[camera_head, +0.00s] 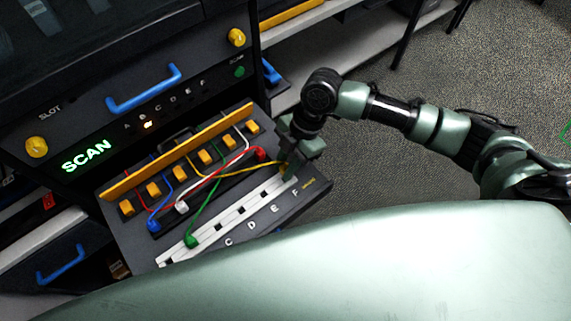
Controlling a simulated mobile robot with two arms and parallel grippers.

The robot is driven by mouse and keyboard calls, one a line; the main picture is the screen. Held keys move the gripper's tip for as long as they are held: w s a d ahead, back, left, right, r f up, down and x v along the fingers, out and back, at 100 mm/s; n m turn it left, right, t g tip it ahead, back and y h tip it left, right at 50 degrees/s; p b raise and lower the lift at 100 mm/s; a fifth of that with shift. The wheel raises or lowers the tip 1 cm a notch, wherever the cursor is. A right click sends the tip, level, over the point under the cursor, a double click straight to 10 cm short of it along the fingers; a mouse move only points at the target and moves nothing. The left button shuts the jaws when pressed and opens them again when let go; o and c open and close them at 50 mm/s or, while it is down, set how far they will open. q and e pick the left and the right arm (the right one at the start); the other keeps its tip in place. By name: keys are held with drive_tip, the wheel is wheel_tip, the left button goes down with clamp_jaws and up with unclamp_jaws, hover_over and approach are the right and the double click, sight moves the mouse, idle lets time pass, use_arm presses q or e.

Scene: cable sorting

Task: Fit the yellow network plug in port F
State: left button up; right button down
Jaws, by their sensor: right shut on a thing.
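My right gripper (287,170) is shut at the right end of the white port strip (232,214), close above the spot by the letter F (295,193). The yellow cable (240,171) runs into it, and the yellow plug itself is mostly hidden by the fingers. I cannot tell whether the plug is inside port F or just above it. The letters C, D, E and F show along the strip's front side. My left gripper is not in view.
A green plug (191,240) stands at the strip's left part. Blue (153,225), white (181,207) and red (261,154) plugs lie behind the strip. Several orange blocks (153,189) line the board below a yellow bar (180,150). The SCAN panel (87,155) stands behind.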

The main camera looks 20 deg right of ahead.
drive_tip(key=shift+p, duration=0.85)
idle(1.1)
drive_tip(key=shift+f+b, duration=0.35)
drive_tip(key=shift+f, duration=1.15)
idle(1.6)
drive_tip(key=c, duration=0.7)
unclamp_jaws()
drive_tip(key=shift+r, duration=0.15)
drive_tip(key=shift+r+p, duration=3.4)
